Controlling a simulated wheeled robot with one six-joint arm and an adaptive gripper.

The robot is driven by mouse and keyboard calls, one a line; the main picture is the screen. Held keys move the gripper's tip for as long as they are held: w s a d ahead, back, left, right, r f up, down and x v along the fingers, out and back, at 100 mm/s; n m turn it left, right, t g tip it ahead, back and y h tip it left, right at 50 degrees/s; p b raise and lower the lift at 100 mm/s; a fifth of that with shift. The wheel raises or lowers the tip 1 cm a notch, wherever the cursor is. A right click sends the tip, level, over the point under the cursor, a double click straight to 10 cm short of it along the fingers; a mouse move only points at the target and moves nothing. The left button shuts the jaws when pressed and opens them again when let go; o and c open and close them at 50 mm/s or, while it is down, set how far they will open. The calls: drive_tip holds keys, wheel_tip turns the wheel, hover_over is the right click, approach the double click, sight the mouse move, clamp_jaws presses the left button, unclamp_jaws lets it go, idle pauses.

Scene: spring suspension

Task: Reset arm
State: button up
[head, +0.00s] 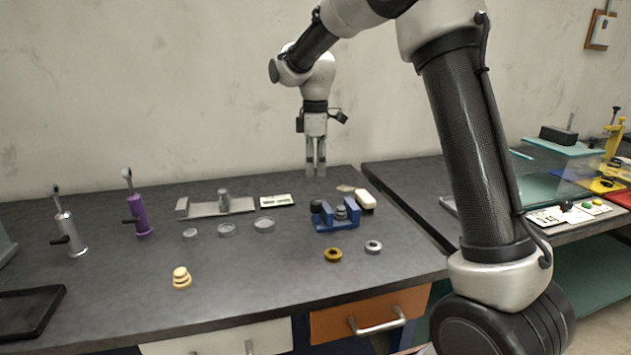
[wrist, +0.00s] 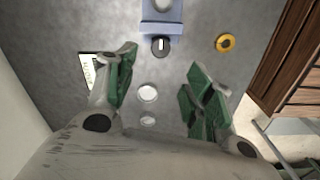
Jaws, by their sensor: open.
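My gripper (head: 316,172) hangs pointing down over the back of the dark workbench (head: 120,290), near the wall, in the head view. Its two fingers are apart with nothing between them that I can see held. In the wrist view my gripper (wrist: 160,75) shows green-padded fingers spread wide. Two pale round discs (wrist: 148,93) lie below, seen in the gap between the fingers. The arm reaches up and over from the right of the head view.
A blue fixture (head: 337,222), a brass ring (head: 333,255) and a steel ring (head: 373,247) sit at right. Clear discs (head: 264,224), a grey stand (head: 215,209), a purple tool (head: 139,215) and a silver tool (head: 70,238) stand left. The front middle is mostly free.

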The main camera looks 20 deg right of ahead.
drive_tip(key=shift+r, duration=0.6)
drive_tip(key=s+d+r+m+t, duration=0.1)
drive_tip(key=s+d+m, duration=0.4)
drive_tip(key=s, duration=0.6)
drive_tip(key=s+d+r+m+t, duration=0.2)
drive_tip(key=s+d+m, duration=0.2)
drive_tip(key=s, duration=0.8)
drive_tip(key=s+d+r+m+t, duration=0.1)
drive_tip(key=s+d+m, duration=0.4)
drive_tip(key=s, duration=0.6)
drive_tip(key=shift+s+d+r+m, duration=0.15)
drive_tip(key=shift+d+r+m, duration=0.25)
drive_tip(key=shift+m, duration=0.2)
